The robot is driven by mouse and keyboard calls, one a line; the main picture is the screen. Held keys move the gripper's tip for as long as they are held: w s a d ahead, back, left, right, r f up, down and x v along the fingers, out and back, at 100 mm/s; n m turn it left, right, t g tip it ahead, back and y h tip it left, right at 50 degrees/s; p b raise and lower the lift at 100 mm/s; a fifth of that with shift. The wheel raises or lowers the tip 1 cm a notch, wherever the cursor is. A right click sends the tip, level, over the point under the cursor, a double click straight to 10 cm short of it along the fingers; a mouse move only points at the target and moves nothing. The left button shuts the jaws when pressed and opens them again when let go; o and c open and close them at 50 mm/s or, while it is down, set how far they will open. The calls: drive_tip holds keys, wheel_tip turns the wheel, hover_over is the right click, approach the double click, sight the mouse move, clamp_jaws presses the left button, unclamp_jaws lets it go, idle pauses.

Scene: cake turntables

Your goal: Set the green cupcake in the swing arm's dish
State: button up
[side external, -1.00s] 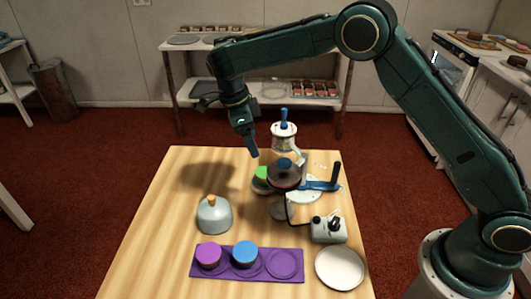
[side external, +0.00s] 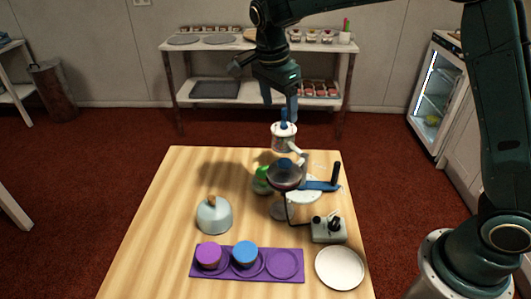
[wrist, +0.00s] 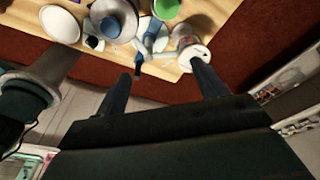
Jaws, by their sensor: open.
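The green cupcake (side external: 262,173) stands behind and left of a dark domed cover, which partly hides it. Its green top (wrist: 166,7) shows at the upper edge of the wrist view, with a pale rim around it. I cannot tell exactly what it rests on. A blue arm (side external: 322,186) with an upright black handle (side external: 336,173) lies to the right, over a pale round plate (side external: 303,196). I cannot clearly make out the swing arm's dish. My gripper (side external: 279,103) is open and empty, above and behind the table objects; its fingers (wrist: 162,92) are spread in the wrist view.
The dark dome (side external: 284,177), a grey control box (side external: 328,230) and a white plate (side external: 340,268) crowd the right. A grey cloche (side external: 214,216) and a purple tray (side external: 248,274) with purple and blue cupcakes are nearer.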

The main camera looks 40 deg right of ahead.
drive_tip(key=s+d+r+n+t, duration=0.1)
drive_tip(key=s+d+r+n, duration=0.2)
drive_tip(key=s, duration=0.4)
drive_tip(key=s+d+r+n+t+y, duration=0.1)
drive_tip(key=s+r+n+t, duration=0.15)
drive_tip(key=s+n, duration=0.4)
drive_tip(key=s+d+r+n+t, duration=0.1)
drive_tip(key=s+d+r+n, duration=0.2)
drive_tip(key=s, duration=0.5)
drive_tip(key=s+a+f+n+t+y, duration=0.1)
drive_tip(key=s+a+f+n, duration=0.1)
drive_tip(key=s+n, duration=0.4)
drive_tip(key=shift+s+f, duration=0.35)
drive_tip(key=shift+s, duration=0.5)
